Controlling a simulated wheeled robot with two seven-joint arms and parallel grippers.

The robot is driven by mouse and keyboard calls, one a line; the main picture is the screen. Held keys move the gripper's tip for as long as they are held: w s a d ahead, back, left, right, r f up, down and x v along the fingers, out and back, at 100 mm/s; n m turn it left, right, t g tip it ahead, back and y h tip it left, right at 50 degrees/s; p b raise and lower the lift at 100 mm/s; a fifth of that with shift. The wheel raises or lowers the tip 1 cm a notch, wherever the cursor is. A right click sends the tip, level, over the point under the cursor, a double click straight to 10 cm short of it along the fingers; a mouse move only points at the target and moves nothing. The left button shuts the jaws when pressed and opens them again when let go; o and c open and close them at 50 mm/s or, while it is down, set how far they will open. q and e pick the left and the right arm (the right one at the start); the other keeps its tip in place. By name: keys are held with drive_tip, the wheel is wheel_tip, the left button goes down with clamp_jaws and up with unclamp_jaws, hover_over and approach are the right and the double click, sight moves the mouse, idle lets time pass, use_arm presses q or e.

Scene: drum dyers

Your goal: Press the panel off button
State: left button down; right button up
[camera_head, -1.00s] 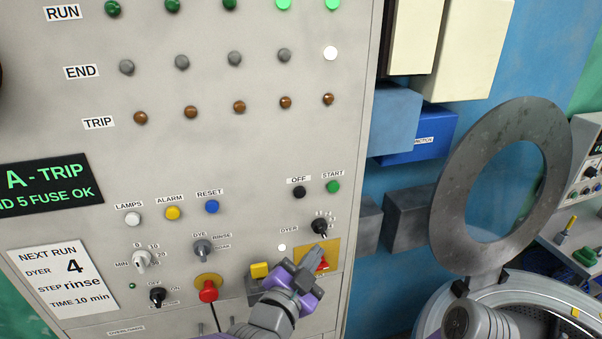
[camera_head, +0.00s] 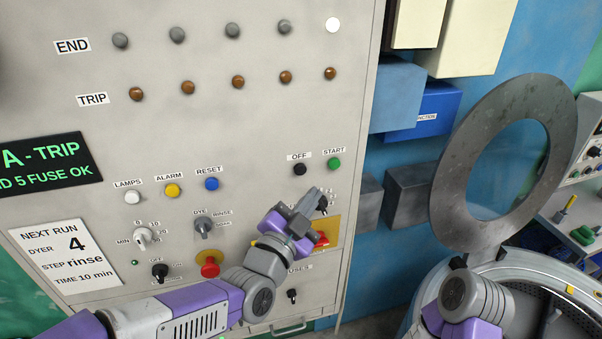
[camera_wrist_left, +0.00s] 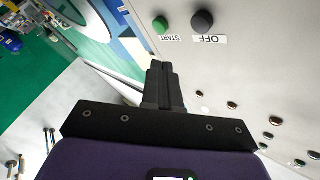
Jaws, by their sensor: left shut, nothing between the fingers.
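The black OFF button (camera_head: 300,169) sits on the grey panel (camera_head: 262,130) under its OFF label, just left of the green START button (camera_head: 334,164). My left gripper (camera_head: 315,192) is shut and empty, its fingertips just below the OFF button in the head view. In the left wrist view the shut fingertips (camera_wrist_left: 160,65) point toward the panel, with the OFF button (camera_wrist_left: 202,22) above and right of them and START (camera_wrist_left: 160,25) straight above. The fingers appear apart from both buttons.
A dyer selector knob (camera_head: 321,205) is partly behind my left gripper. A red knob (camera_head: 322,239) on a yellow plate and a red emergency button (camera_head: 209,266) are nearby. A grey ring-shaped door (camera_head: 455,200) stands open at the right.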

sight(300, 169)
use_arm(q)
drive_tip(key=shift+w+a+b, duration=0.25)
drive_tip(key=shift+w+b, duration=0.05)
drive_tip(key=shift+w, duration=0.55)
drive_tip(key=shift+w+a+b, duration=0.3)
drive_tip(key=shift+w+b, duration=0.05)
drive_tip(key=shift+w, duration=0.45)
drive_tip(key=shift+w+a+b, duration=0.25)
drive_tip(key=shift+w+b, duration=0.05)
drive_tip(key=shift+w, duration=0.55)
drive_tip(key=shift+w+a+b, duration=0.1)
drive_tip(key=shift+w+b, duration=0.3)
drive_tip(key=shift+b, duration=0.05)
